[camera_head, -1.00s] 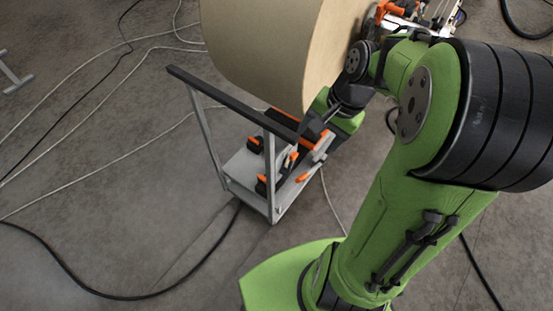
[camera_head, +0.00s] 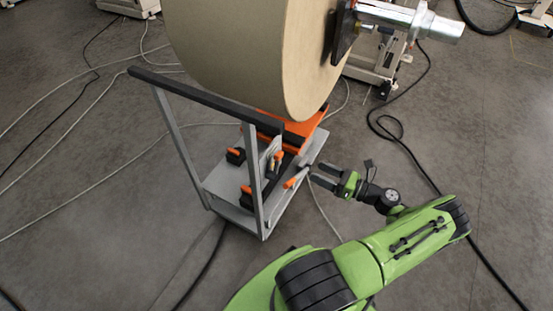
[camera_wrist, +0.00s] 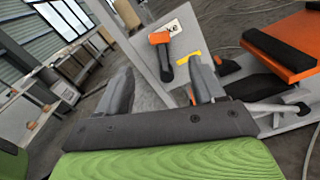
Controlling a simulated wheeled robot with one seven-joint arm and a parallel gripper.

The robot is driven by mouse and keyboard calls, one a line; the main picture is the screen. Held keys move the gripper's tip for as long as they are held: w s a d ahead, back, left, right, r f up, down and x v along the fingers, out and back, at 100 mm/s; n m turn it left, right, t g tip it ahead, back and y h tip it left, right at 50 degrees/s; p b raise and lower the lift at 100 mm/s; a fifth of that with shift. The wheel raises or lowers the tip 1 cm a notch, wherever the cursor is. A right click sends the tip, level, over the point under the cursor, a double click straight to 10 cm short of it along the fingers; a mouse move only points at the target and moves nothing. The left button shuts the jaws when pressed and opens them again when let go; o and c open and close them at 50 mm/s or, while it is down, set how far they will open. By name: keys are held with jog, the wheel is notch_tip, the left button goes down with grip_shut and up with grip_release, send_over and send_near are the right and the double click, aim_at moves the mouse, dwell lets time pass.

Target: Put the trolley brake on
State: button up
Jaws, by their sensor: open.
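The trolley is a grey flat deck (camera_head: 222,180) with an upright handle frame and a black top bar (camera_head: 205,97). An orange lever (camera_head: 295,178) sticks out at the deck's right edge; it looks like the brake, but I cannot be sure. My gripper (camera_head: 311,174) is open and empty, close beside this lever on its right. I cannot tell if they touch. A small orange piece (camera_wrist: 192,96) shows by the right finger.
A large kraft paper roll (camera_head: 245,50) hangs over the far end of the trolley, above an orange block (camera_head: 307,128). Black-and-orange items (camera_head: 236,156) stand on the deck. Cables (camera_head: 395,140) cross the floor.

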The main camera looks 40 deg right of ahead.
aim_at(282, 156)
jog(key=b+x, duration=0.1)
jog(key=x, duration=1.3)
jog(key=shift+w+a, duration=0.1)
jog(key=shift+a, duration=0.1)
grip_shut()
